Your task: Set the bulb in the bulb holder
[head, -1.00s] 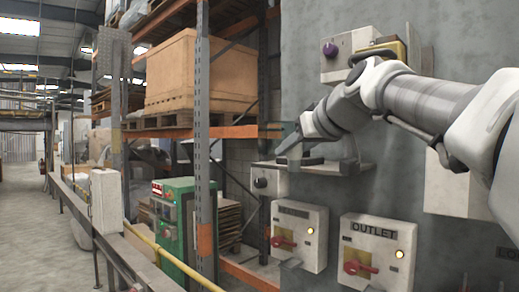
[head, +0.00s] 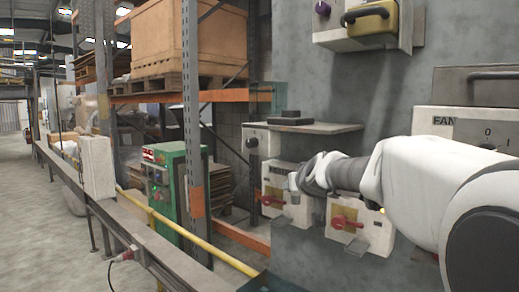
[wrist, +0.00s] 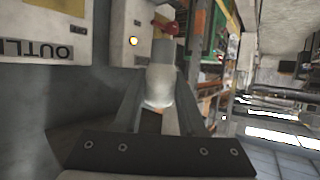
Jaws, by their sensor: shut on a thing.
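In the wrist view my gripper (wrist: 161,76) is shut on a pale, rounded bulb (wrist: 159,90) with a grey block-like part beyond it; I cannot tell whether that part belongs to the bulb. The bulb sits between the two grey fingers, close in front of a white switch box with a lit orange lamp. I cannot pick out the bulb holder in either view.
A grey shelf (head: 325,127) with a dark block (head: 290,118) juts from the wall above my gripper. Switch boxes with red handles (head: 343,222) line the wall below. A green cabinet (head: 172,190) and rack post (head: 192,110) stand left. The aisle is open.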

